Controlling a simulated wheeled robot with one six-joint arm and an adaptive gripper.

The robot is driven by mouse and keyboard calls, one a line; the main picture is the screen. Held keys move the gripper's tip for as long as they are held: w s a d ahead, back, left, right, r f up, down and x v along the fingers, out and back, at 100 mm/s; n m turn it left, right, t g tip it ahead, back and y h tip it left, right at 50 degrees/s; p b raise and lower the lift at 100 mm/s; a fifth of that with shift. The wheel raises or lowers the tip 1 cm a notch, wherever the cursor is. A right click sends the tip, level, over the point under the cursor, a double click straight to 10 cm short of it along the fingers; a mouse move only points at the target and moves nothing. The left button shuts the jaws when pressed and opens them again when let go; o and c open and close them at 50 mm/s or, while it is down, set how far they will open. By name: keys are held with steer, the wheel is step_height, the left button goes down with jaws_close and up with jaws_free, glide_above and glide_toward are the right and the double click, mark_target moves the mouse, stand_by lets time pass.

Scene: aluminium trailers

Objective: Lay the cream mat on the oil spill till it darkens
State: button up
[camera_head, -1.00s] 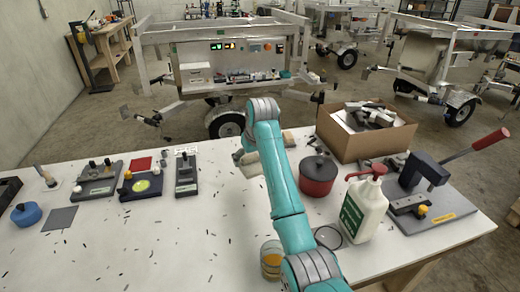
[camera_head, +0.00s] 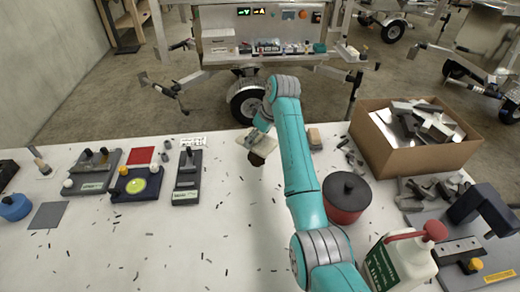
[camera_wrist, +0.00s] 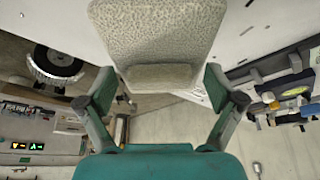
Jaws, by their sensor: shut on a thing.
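The cream mat (camera_head: 252,141) is a speckled pale pad in my gripper (camera_head: 264,124), near the table's back edge in the head view. In the wrist view the mat (camera_wrist: 155,28) fills the top middle, with a raised block on it between the two fingers of my gripper (camera_wrist: 160,88). My gripper is shut on it. A small dark brown patch (camera_head: 257,158) shows just below the mat in the head view; I cannot tell if it is the oil spill or the mat's darkened underside. No other spill is plainly visible.
A red pot with a dark lid (camera_head: 346,197), a white pump bottle (camera_head: 402,262) and a cardboard box of metal scraps (camera_head: 425,155) stand right of my arm. Several dark fixtures (camera_head: 187,176) stand at left. The white table's front middle is clear apart from small dark shavings.

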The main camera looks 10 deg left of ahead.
mark_target(257, 157)
steer(key=shift+f, duration=3.05)
steer(key=o, duration=0.8)
steer(key=shift+f, duration=0.1)
steer(key=v, duration=1.1)
steer(key=shift+r, duration=0.35)
steer(key=shift+s+d+r, duration=0.1)
steer(key=shift+d+r, duration=0.05)
steer(key=shift+r, duration=0.15)
